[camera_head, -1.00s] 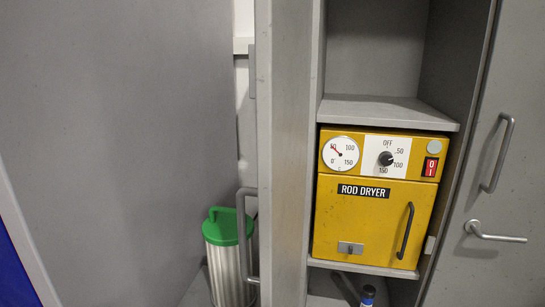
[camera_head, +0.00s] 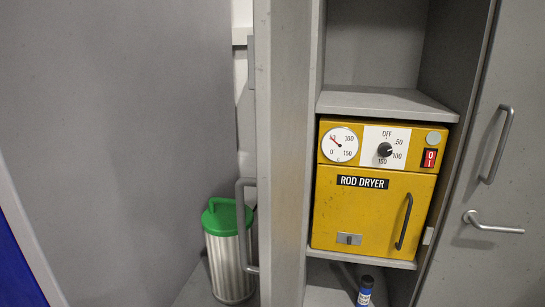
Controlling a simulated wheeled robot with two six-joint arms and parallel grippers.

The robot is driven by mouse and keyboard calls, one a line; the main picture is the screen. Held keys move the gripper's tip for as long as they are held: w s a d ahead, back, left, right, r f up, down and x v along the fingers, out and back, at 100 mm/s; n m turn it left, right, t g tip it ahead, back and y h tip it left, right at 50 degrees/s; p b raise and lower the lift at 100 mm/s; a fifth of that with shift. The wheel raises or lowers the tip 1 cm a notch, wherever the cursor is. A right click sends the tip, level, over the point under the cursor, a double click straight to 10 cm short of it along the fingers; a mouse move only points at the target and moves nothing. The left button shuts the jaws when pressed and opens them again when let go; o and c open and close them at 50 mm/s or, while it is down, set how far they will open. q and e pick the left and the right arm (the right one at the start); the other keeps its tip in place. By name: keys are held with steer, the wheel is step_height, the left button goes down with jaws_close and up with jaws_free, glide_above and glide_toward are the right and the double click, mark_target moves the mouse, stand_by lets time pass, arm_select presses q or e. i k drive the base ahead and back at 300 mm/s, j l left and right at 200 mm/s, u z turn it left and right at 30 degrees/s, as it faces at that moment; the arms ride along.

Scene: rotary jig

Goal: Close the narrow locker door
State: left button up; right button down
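A narrow grey locker door (camera_head: 285,150) stands open left of the open locker, seen nearly edge-on. A grey bar handle (camera_head: 243,225) sticks out from its left side. The locker opening holds a yellow rod dryer (camera_head: 372,215) on a shelf, with an empty compartment above it. Another grey door (camera_head: 510,120) stands at the right, with a bar handle (camera_head: 498,145) and a lever handle (camera_head: 493,224). I cannot tell whether this right door is shut. Neither of my grippers is in view.
A ribbed metal canister with a green lid (camera_head: 228,252) stands on the floor behind the bar handle. A large grey panel (camera_head: 120,140) fills the left, with a blue surface (camera_head: 18,260) at the lower left.

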mark_target(282, 29)
steer(key=j+z, duration=0.45)
steer(key=j, duration=0.25)
steer(key=j+z, duration=0.45)
steer(key=j, duration=0.25)
steer(key=k+j+z, duration=0.2)
steer(key=k+z, duration=0.15)
steer(key=k, duration=0.15)
steer(key=k+z, duration=0.35)
steer(key=k, duration=0.15)
